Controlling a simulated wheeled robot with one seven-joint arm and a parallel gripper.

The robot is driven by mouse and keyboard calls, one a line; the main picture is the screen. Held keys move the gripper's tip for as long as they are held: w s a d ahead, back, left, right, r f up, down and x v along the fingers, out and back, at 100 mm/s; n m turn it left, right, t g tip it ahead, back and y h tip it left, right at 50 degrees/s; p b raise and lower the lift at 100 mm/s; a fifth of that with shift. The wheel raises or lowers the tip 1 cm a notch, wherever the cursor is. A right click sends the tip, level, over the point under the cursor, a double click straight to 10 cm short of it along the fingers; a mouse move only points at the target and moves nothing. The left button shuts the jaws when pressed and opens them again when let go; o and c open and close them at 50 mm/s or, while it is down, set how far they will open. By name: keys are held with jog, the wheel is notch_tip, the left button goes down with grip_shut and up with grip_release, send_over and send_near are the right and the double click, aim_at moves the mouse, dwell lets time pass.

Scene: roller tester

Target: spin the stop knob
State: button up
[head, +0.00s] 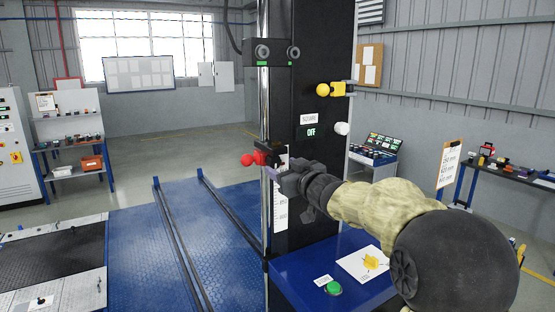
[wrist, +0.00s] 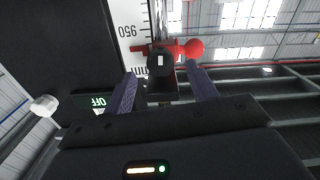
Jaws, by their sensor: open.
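A red stop (head: 265,156) with a red ball sits on the upright chrome rail beside a ruler. In the wrist view, its red ball (wrist: 195,48) is right of a dark round knob (wrist: 160,62) with a white mark, which appears to be the stop knob. My gripper (wrist: 161,74) is open, with one finger on each side of this knob. I cannot tell whether the fingers touch it. In the head view, my gripper (head: 277,173) is just below and right of the red stop and hides part of the ruler; the dark knob is not clear there.
The black column (head: 310,60) carries a yellow-ended lever (head: 326,90), a white knob (head: 342,128) and an OFF display (head: 311,132). A blue table (head: 300,282) below my arm holds a green button (head: 333,288) and a white sheet. The blue floor plates at left are mostly clear.

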aim_at(276, 163)
jog(key=shift+p+x, duration=0.6)
jog(key=shift+x, duration=1.4)
jog(key=c, duration=1)
jog(key=shift+f+n+b, duration=0.15)
jog(key=shift+n+b, duration=0.45)
jog(key=shift+n, duration=0.1)
jog(key=shift+n+b, duration=0.35)
jog(key=shift+n, duration=0.65)
jog(key=o, duration=1)
